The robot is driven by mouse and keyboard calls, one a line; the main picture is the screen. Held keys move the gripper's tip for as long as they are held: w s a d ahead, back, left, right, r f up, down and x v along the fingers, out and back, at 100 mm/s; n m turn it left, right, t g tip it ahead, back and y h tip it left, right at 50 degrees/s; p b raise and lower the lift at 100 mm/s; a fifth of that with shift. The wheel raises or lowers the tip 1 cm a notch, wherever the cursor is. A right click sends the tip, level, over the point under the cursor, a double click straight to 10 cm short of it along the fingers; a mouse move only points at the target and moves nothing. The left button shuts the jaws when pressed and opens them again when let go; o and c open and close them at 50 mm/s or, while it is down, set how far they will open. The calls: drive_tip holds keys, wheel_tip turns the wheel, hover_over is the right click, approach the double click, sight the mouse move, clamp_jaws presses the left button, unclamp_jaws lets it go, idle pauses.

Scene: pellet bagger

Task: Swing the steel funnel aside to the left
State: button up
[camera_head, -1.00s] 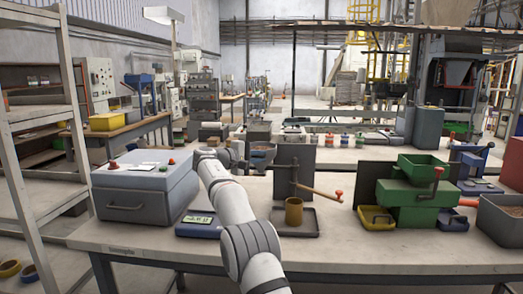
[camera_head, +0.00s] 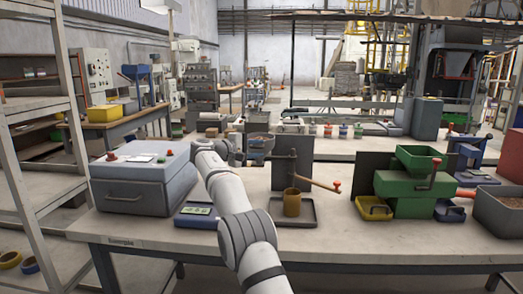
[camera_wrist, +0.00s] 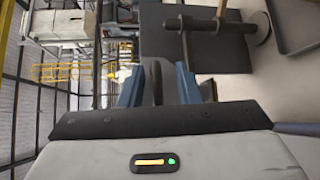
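In the head view a dark stand (camera_head: 292,168) with an upright post stands on the bench. A tan rod with a red knob (camera_head: 337,186) points right from it, above a brown cup (camera_head: 292,203). A grey-blue, funnel-like shape with a brownish top (camera_head: 260,145) shows left of the post. I cannot tell whether it is the steel funnel or stands behind. My gripper is near it, mostly hidden by my arm. In the wrist view my gripper (camera_wrist: 157,85) has its blue fingers apart. A thin dark upright piece (camera_wrist: 156,78) shows between them, with gaps on both sides.
A grey box (camera_head: 145,180) with buttons and a small scale (camera_head: 197,216) lie left on the bench. A green hopper machine (camera_head: 417,180) and a grey bin (camera_head: 503,208) stand right. The bench front (camera_head: 350,242) is mostly clear.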

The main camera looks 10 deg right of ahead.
drive_tip(key=f+v, duration=0.1)
drive_tip(key=v, duration=0.6)
drive_tip(key=shift+a+r, duration=0.4)
drive_tip(key=shift+r, duration=0.1)
drive_tip(key=shift+s, duration=0.1)
drive_tip(key=s+d+r+m+g+y+p, duration=0.1)
drive_tip(key=s+d+g+y+p, duration=0.2)
drive_tip(key=s, duration=0.7)
drive_tip(key=s+d+r+y+p, duration=0.1)
drive_tip(key=s+d+y+p, duration=0.25)
drive_tip(key=s, duration=0.65)
drive_tip(key=s+a+f+m+y+p, duration=0.1)
drive_tip(key=s+f+m+y, duration=0.1)
drive_tip(key=s, duration=0.8)
drive_tip(key=s+a+f+m+g+y+p, duration=0.1)
drive_tip(key=s+f+m+y+p, duration=0.1)
drive_tip(key=s, duration=0.8)
drive_tip(key=s+a+f+m+y+p, duration=0.1)
drive_tip(key=s+f+y, duration=0.3)
drive_tip(key=s, duration=0.7)
drive_tip(key=shift+a+f+m+g+p, duration=0.3)
drive_tip(key=shift+f+m+p, duration=0.1)
drive_tip(key=shift+p, duration=0.3)
